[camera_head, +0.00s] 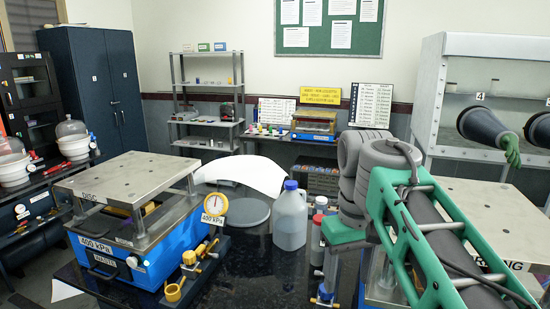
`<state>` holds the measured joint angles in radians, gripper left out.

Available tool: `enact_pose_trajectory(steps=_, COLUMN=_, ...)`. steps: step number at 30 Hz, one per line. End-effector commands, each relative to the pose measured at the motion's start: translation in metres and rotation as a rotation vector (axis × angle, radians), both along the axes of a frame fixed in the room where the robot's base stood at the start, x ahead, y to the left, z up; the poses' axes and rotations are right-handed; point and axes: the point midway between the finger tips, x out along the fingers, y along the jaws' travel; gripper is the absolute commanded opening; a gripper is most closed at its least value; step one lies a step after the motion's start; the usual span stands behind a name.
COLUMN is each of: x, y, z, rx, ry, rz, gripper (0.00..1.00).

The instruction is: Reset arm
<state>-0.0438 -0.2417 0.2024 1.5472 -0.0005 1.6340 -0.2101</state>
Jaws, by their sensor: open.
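My arm (425,215), a green frame around a dark grey tube, comes in from the lower right. It reaches up to thick grey rounded joints (362,170) right of centre, with a green block (345,231) at their lower left. I see no fingertips, so my gripper is not in view. The arm is in front of part of the right-hand press (488,205) and of the counter (250,270).
A blue press marked 400 kPa (125,247) stands at left, beside a dial gauge (214,206) and yellow fittings (180,275). A glovebox (440,110) is behind right.

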Motion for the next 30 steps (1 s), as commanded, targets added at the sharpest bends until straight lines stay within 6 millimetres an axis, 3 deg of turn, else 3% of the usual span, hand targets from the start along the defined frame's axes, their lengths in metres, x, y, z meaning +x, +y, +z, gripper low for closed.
enact_pose_trajectory(steps=11, x=-0.013, y=-0.007, z=-0.063, rx=0.004, ry=-0.067, rz=-0.067, gripper=0.59)
enact_pose_trajectory(steps=17, x=-0.028, y=-0.009, z=-0.125, rx=0.010, ry=-0.127, rz=-0.118, gripper=0.59)
enact_pose_trajectory(steps=25, x=-0.064, y=-0.013, z=-0.240, rx=0.030, ry=-0.248, rz=-0.216, gripper=0.59)
enact_pose_trajectory(steps=27, x=-0.071, y=-0.013, z=-0.257, rx=0.035, ry=-0.271, rz=-0.233, gripper=0.59)
enact_pose_trajectory(steps=30, x=-0.074, y=-0.013, z=-0.263, rx=0.038, ry=-0.285, rz=-0.243, gripper=0.59)
